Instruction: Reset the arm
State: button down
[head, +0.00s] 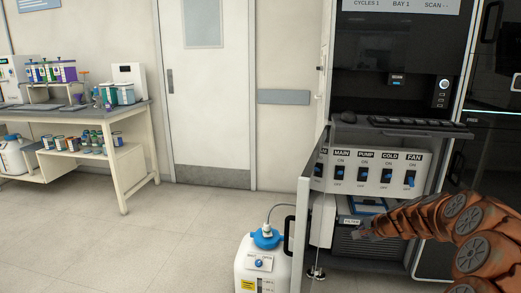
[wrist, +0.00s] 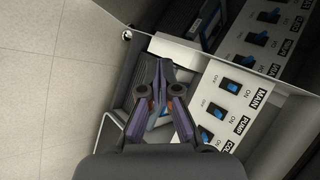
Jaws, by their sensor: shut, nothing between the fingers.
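My gripper (head: 364,229) reaches in from the right on my orange arm. It is in front of the lower part of the cabinet, just below the switch panel (head: 378,158). In the wrist view my gripper (wrist: 160,80) has its dark fingers brought together, with nothing held. The switch panel also shows in the wrist view (wrist: 218,88), tilted, with MAIN and PUMP labels beside blue rocker switches. In the head view the panel carries labelled switches, including MAIN, PUMP, COLD and FAN.
An open cabinet door (head: 303,235) stands left of my gripper. A white jug with a blue cap (head: 264,262) stands on the floor beside the door. A keyboard shelf (head: 415,133) is above the switches. The floor (head: 180,240) to the left is clear.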

jog(key=s+a+r+n+g+y+p, duration=0.2)
jog(key=s+a+r+n+g+p, duration=0.5)
jog(key=s+a+r, duration=1.3)
jog(key=s+d+r+n+g+h+p, duration=0.1)
jog(key=s+p, duration=0.3)
jog(key=s, duration=0.7)
jog(key=s+d+r+n+g+h+p, duration=0.1)
jog(key=s+d+r+n+h+p, duration=0.2)
jog(key=s, duration=0.8)
jog(key=s+d+r+n+g+h+p, duration=0.1)
jog(key=s+d+r+n+p, duration=0.1)
jog(key=s+p, duration=0.5)
jog(key=s+r, duration=0.1)
jog(key=s, duration=0.3)
jog(key=shift+s+r+h, duration=0.15)
jog(key=shift+r+h, duration=0.2)
jog(key=shift+h, duration=0.05)
jog(key=shift+d, duration=0.2)
